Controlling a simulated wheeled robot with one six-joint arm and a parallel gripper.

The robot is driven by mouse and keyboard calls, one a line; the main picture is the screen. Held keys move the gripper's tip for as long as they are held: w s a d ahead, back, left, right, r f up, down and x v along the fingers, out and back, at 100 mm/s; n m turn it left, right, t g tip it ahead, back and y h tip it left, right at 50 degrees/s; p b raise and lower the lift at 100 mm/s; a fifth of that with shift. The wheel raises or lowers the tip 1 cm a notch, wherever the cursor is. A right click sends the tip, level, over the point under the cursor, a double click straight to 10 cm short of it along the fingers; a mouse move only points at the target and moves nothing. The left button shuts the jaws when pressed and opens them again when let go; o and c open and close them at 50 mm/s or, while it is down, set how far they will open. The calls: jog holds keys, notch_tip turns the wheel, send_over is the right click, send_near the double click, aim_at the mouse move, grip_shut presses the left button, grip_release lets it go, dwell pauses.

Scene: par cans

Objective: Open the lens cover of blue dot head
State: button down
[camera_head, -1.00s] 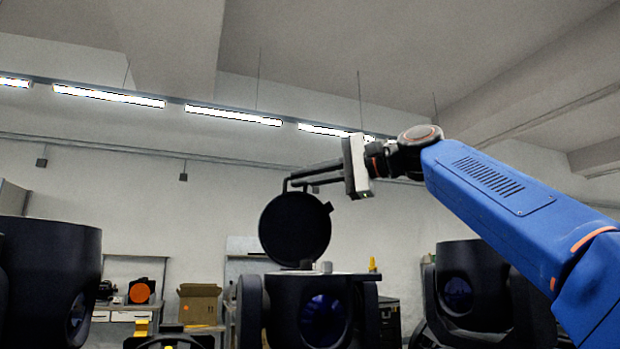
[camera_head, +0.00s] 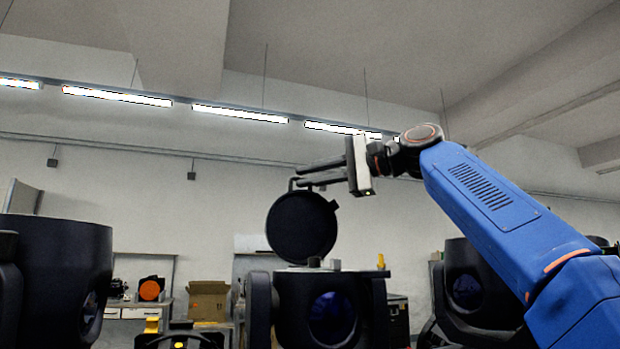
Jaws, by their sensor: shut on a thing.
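A dark stage-light head (camera_head: 330,308) with a bluish lens stands in the middle, held between the arms of its yoke. Its round black lens cover (camera_head: 301,228) stands raised, nearly upright, above the top of the head. My gripper (camera_head: 297,183) comes in from the right. Its two dark fingers are shut at the upper left edge of the cover, on a small handle there. The fingers hide most of that handle. I cannot make out a blue dot on this head.
Another dark head (camera_head: 55,275) stands close at the left, and one more (camera_head: 470,288) stands at the right, partly behind my blue arm. A cardboard box (camera_head: 209,300) sits on a bench at the back.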

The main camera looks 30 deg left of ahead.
jog(key=c, duration=2)
grip_release()
jog(key=shift+s+d+r, duration=0.35)
jog(key=shift+s+r, duration=0.15)
jog(key=shift+r, duration=0.25)
jog(key=shift+o, duration=0.5)
jog(key=shift+s+d+r, duration=0.1)
jog(key=shift+a+f, duration=0.2)
jog(key=shift+f, duration=0.05)
jog(key=shift+w+f, duration=0.15)
jog(key=shift+w, duration=0.1)
jog(key=shift+d, duration=0.1)
jog(key=w+d+r, duration=0.1)
jog(key=d, duration=1.6)
